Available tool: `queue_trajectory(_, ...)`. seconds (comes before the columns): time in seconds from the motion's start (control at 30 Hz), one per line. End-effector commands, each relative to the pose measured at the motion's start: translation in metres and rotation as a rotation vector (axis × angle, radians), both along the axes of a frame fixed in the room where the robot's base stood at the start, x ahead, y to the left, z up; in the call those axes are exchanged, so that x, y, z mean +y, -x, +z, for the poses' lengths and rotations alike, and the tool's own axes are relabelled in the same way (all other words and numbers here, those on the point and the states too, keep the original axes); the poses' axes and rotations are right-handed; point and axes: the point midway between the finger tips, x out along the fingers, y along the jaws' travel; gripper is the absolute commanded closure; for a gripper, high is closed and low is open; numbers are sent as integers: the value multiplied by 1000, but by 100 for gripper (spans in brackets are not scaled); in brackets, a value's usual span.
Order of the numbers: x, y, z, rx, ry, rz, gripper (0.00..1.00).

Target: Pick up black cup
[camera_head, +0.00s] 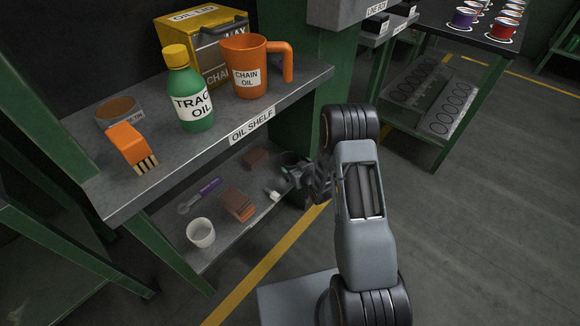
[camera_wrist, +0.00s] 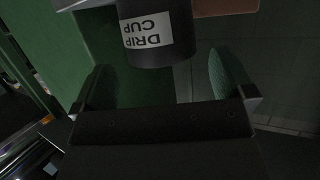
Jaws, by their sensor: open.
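The black cup (camera_wrist: 160,48) bears a white "DRIP CUP" label, which reads upside down at the top of the wrist view. In the head view a dark shape that looks like this cup (camera_head: 289,159) is at the right end of the lower shelf, partly hidden by my gripper (camera_head: 300,177). My gripper (camera_wrist: 160,72) is open. Its two fingers stand apart to the left and right of the cup in the wrist view, with visible gaps and no contact seen. How deep the cup lies between the fingertips is hard to tell.
The lower shelf (camera_head: 232,250) also holds a white cup (camera_head: 201,233), brown blocks (camera_head: 237,204) and a purple-labelled tool (camera_head: 199,195). The oil shelf (camera_head: 205,150) above carries a green bottle (camera_head: 189,95) and an orange jug (camera_head: 247,66). A green post (camera_head: 338,75) stands close by.

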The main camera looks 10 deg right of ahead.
Motion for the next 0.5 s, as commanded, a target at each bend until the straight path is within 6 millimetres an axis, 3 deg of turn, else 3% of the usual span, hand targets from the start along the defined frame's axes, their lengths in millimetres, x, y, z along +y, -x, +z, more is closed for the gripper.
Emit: queue_trajectory(0.5, 12, -46, -21, 0, 0, 1, 0)
